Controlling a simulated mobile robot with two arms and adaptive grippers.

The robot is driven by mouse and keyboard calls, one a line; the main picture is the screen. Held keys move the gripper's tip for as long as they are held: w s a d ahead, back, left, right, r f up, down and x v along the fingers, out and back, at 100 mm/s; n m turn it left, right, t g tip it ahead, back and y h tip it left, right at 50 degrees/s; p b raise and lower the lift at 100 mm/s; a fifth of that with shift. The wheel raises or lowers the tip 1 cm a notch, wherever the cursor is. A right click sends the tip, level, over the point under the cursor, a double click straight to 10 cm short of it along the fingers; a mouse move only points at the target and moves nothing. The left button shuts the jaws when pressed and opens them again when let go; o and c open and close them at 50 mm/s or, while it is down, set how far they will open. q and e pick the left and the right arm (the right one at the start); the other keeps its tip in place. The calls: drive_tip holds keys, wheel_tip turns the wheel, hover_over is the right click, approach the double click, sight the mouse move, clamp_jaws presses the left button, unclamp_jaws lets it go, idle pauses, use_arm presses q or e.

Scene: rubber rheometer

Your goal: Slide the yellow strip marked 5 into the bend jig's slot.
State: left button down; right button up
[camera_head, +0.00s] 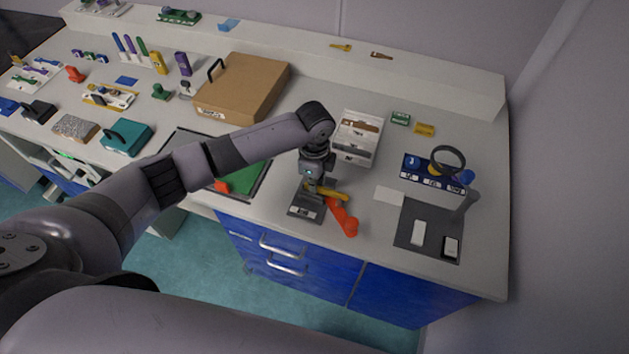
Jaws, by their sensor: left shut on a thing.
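My left gripper (315,178) points down over the bench near its front edge. It is shut on a yellow strip (331,192), part of which shows just right of the fingers. The mark on the strip is too small to read. The bend jig (305,212), a dark block with a white label and an orange-red lever (344,218), is right below the gripper. The gripper and arm hide the jig's slot, so I cannot tell whether the strip is in it or above it. My right gripper is not in view.
A white compartment tray (353,155) with strips stands behind the gripper. At right are a dark mat (411,222), a ring magnifier (447,160) and a blue rack (413,174). A cardboard-brown case (241,88) sits further back.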

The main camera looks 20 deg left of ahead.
use_arm(q)
drive_tip(key=shift+f, duration=0.35)
drive_tip(key=c, duration=1.7)
unclamp_jaws()
wheel_tip(320, 180, up, 12)
